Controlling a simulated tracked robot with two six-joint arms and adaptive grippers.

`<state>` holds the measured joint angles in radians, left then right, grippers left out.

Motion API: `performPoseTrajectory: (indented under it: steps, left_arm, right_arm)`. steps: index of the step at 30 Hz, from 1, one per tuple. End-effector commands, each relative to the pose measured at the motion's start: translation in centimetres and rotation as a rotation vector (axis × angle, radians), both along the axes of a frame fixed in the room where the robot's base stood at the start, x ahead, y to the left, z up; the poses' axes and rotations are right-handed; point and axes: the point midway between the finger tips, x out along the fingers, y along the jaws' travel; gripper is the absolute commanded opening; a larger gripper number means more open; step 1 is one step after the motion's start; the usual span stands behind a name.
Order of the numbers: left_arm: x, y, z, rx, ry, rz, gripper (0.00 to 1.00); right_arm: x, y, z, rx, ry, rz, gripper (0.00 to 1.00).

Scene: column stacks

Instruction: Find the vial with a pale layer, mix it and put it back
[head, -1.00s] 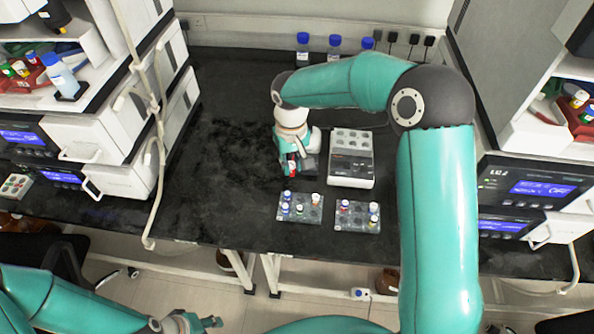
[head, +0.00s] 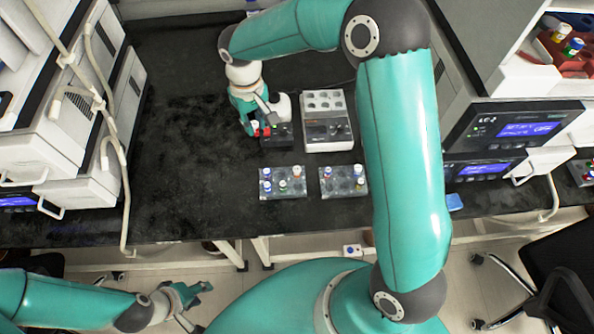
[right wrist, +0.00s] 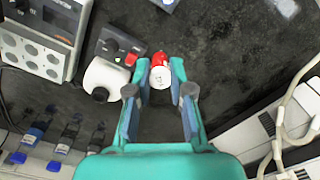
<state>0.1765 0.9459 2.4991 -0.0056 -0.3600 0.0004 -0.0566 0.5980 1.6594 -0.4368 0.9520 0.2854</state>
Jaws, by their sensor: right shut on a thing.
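My right gripper (head: 258,130) is shut on a vial with a red cap, near the small dark mixer (head: 279,138). In the right wrist view the red-capped vial (right wrist: 160,76) with a white label sits between the fingertips (right wrist: 160,88). Its contents and any layer cannot be made out. The mixer's white, rounded head with a dark opening (right wrist: 105,78) is beside the gripper, apart from the vial. A left rack (head: 283,183) and a right rack (head: 344,182) each hold several capped vials. My left gripper (head: 196,296) is low, off the bench; its opening is unclear.
A grey block with wells and a control panel (head: 328,122) stands right of the mixer. White instruments (head: 85,130) line the left side, and an instrument with a blue display (head: 520,128) is on the right. The dark bench (head: 180,160) is clear left of the racks.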

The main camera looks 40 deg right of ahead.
Motion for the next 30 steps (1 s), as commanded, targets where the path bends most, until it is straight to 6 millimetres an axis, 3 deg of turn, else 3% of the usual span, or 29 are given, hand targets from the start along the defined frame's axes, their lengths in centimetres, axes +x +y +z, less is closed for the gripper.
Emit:
performPoseTrajectory:
  steps: [1,6,12,17,30]
  left_arm:
    - [0.0,0.0,-2.1,0.000,0.001,0.000,0.40]
    - [0.0,0.0,-6.1,0.000,0.001,0.000,0.40]
    - [0.0,0.0,-8.8,0.000,0.001,0.000,0.40]
    - [0.0,0.0,-9.3,0.000,0.000,0.000,0.40]
    - [0.0,0.0,-11.4,0.000,0.000,0.000,0.40]
  right_arm:
    - [-1.4,-0.7,-1.9,-0.001,0.001,0.017,0.00]
    - [-6.7,-2.6,-5.7,-0.003,0.001,0.099,0.00]
    - [-11.6,-3.7,-8.5,0.002,-0.001,0.177,0.00]
    - [-12.8,-3.8,-9.1,0.004,0.000,0.197,0.00]
    - [-12.8,-3.9,-12.0,0.003,0.003,0.197,0.00]
